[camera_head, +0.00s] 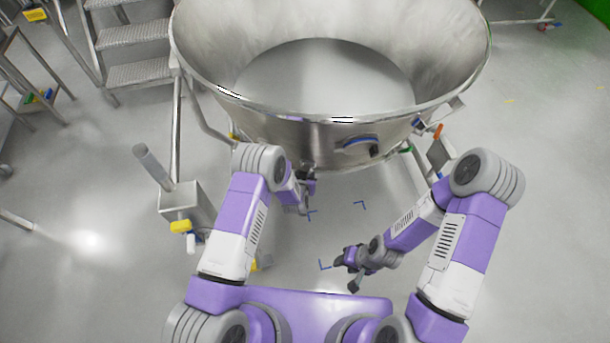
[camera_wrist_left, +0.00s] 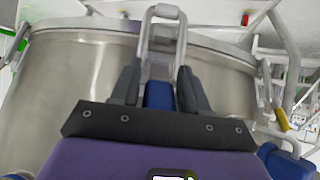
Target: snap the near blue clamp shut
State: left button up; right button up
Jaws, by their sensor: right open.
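A large steel bowl (camera_head: 330,130) stands in front of me. In the left wrist view, a grey metal loop (camera_wrist_left: 163,14) rises against the bowl wall, with a blue clamp part (camera_wrist_left: 160,95) below it. My left gripper (camera_wrist_left: 158,85) has its fingers apart, one on each side of the blue part; I cannot tell whether they touch it. In the head view my left gripper (camera_head: 305,185) is partly hidden below the bowl's front. A blue curved piece with a dark knob (camera_head: 362,144) sits on the bowl's front wall. My right gripper (camera_head: 350,272) is open and empty, low over the floor.
Metal steps (camera_head: 135,72) stand at the upper left. A steel post and box with a yellow part (camera_head: 180,205) stand left of my left arm. An orange-handled part (camera_head: 438,131) is at the bowl's right. The floor at right is clear.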

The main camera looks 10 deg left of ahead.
pick_arm(q)
jog(key=shift+o, duration=0.8)
jog(key=shift+s+r, duration=0.1)
jog(key=shift+r, duration=0.1)
jog(key=p+v, duration=0.2)
jog(key=v, duration=0.5)
jog(key=shift+s, duration=0.15)
